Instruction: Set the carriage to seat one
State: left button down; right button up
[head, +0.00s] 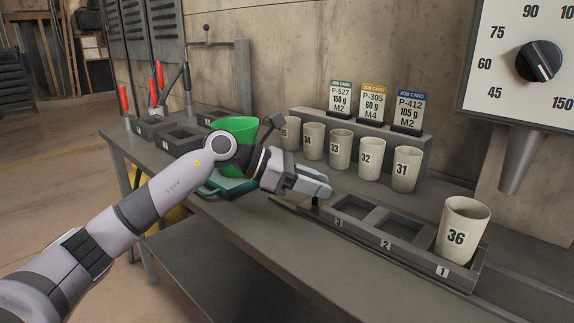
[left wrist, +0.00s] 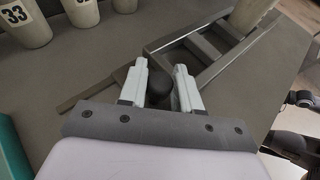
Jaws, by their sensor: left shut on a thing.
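The carriage (head: 370,242) is a dark grey tray with compartments numbered 3, 2, 1 from left to right on the bench. A beige cup marked 36 (head: 461,232) stands upright in compartment 1; compartments 2 and 3 are empty. The carriage also shows in the left wrist view (left wrist: 206,47). My left gripper (head: 318,188) is at the carriage's left end. It is shut on a dark round knob (left wrist: 160,82), seen between the fingers in the left wrist view. My right gripper is not in view.
Beige cups, 31 (head: 407,170) to 35, stand in a row behind, below job cards (head: 373,102). A dial panel (head: 520,85) and grey chute (head: 521,155) are at right.

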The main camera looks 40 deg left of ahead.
aim_at(331, 202)
pick_arm(q)
jog(key=d, duration=0.4)
jog(key=shift+s+p, duration=0.15)
jog(key=shift+p, duration=0.2)
jog(key=c, duration=0.8)
grip_release()
jog(key=shift+c, duration=0.2)
jog(key=b+v, duration=0.1)
jog(key=v, duration=0.5)
jog(key=shift+s+a, duration=0.15)
jog(key=shift+a, duration=0.1)
jog(key=shift+s+a+r, duration=0.15)
